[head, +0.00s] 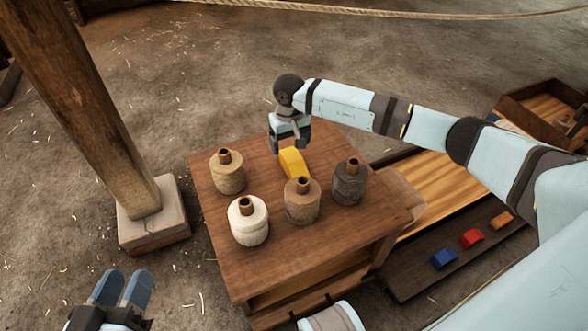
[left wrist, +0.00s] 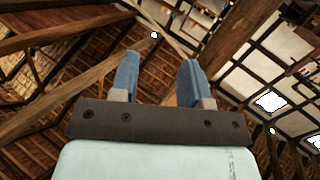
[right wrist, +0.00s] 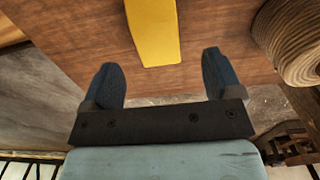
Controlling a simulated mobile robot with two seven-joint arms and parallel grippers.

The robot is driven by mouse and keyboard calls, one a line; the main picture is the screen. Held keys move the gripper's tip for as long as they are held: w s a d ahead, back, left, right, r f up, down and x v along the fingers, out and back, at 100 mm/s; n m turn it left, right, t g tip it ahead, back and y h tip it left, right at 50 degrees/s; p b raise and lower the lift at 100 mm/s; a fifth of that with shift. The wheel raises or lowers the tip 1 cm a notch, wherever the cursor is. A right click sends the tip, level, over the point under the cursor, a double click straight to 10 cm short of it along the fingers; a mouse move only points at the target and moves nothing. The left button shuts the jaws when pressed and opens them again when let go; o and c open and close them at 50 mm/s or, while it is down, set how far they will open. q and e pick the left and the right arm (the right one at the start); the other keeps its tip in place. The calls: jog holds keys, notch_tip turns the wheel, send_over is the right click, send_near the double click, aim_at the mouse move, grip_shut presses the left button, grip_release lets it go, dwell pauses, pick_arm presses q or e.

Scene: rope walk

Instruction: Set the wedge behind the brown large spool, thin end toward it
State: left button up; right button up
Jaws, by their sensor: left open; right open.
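The brown large spool (head: 302,206) stands upright on the wooden table (head: 270,275), near its middle. A yellow wedge (head: 293,162) lies on the table just behind it. The spool partly hides the wedge's near end, so I cannot tell whether they touch or which end is thin. The wedge also shows in the right wrist view (right wrist: 153,32), ahead of the fingers. My right gripper (head: 288,143) is open and empty, at the wedge's far side, apart from it. My left gripper (head: 122,290) is open and empty, left of the table, fingers pointing up (left wrist: 157,82).
A tan spool (head: 227,177), a white spool (head: 248,227) and a dark spool (head: 348,186) stand around the brown one. Blue (head: 444,258), red (head: 471,238) and orange (head: 502,219) blocks lie on a low dark board at right. A wooden post (head: 90,100) stands left.

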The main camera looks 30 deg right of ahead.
aim_at(292, 156)
notch_tip(292, 156, down, 3)
jog(key=shift+b, duration=0.35)
jog(key=shift+s+f+b, duration=0.1)
jog(key=shift+f+b, duration=0.25)
jog(key=shift+f, duration=0.25)
notch_tip(292, 156, down, 4)
jog(key=shift+s+d+r+b, duration=0.1)
jog(key=shift+d+b, duration=0.05)
jog(key=shift+b, duration=0.85)
jog(key=c, duration=1.2)
pick_arm(q)
jog(key=shift+w+a+f+m, duration=0.25)
jog(key=shift+w+m, duration=0.15)
jog(key=shift+m, duration=0.1)
jog(key=shift+w+a+f+m, duration=0.25)
jog(key=shift+w+m, duration=0.1)
jog(key=shift+m, duration=0.15)
pick_arm(e)
jog(key=shift+o, duration=0.2)
